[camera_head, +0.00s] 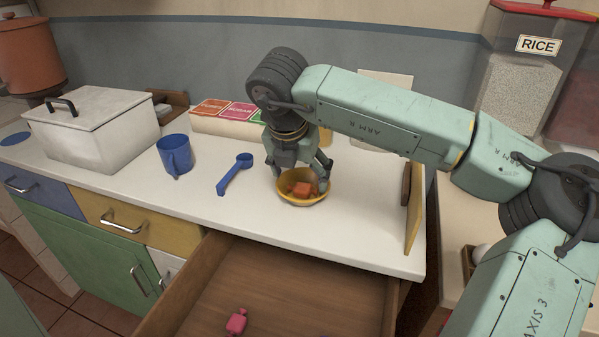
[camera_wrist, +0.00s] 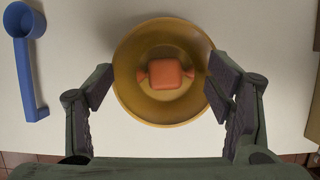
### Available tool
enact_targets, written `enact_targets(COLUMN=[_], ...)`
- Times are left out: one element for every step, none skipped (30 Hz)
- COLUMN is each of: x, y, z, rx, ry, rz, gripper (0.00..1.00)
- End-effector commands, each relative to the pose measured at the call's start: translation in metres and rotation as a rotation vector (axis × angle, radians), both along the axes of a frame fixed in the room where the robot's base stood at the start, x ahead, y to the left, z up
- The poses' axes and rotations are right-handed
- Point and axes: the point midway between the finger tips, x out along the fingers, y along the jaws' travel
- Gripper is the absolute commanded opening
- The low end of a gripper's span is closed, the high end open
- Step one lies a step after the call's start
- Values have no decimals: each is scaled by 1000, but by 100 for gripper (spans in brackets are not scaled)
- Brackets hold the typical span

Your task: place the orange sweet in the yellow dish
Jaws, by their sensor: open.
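The orange sweet (camera_wrist: 166,74) has a square body with a twisted wrapper end at each side. It lies inside the yellow dish (camera_wrist: 138,103), near its middle. In the head view the sweet (camera_head: 302,188) also shows within the rim of the dish (camera_head: 303,202), which stands on the white counter. My gripper (camera_wrist: 158,88) is open. Its two fingers stand apart on the left and right of the sweet, over the dish, without touching the sweet. In the head view my gripper (camera_head: 300,180) points down at the dish and partly hides its far side.
A white lidded pot (camera_head: 95,135) is further left. Colourful boxes (camera_head: 225,112) stand behind. An open drawer (camera_head: 275,285) below the counter holds a pink sweet (camera_head: 236,322).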

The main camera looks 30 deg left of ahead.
Motion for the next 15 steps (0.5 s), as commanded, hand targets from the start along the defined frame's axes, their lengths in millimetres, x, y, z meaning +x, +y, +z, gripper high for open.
enact_targets(x=[0, 0, 0, 0, 0, 0, 0, 1, 0, 0, 0, 0, 1, 1, 0], y=[0, 0, 0, 0, 0, 0, 0, 0, 0, 0, 0, 0, 0, 0, 0], z=[0, 0, 0, 1, 2, 4, 7, 10, 15, 19, 24, 30, 35, 40, 46], rx=[-1, -1, -1, -1, -1, -1, 0, -1, 0, -1, -1, 0, 0, 0, 1], ry=[0, 0, 0, 0, 0, -1, -1, -1, -2, -1, -1, -2, -2, -2, -2], rz=[0, 0, 0, 0, 0, 0, -1, 0, 0, 0, 0, 0, -1, -2, -2], gripper=[74, 74, 74, 74, 74, 74, 74, 74, 74, 74, 74, 74, 74, 74, 74])
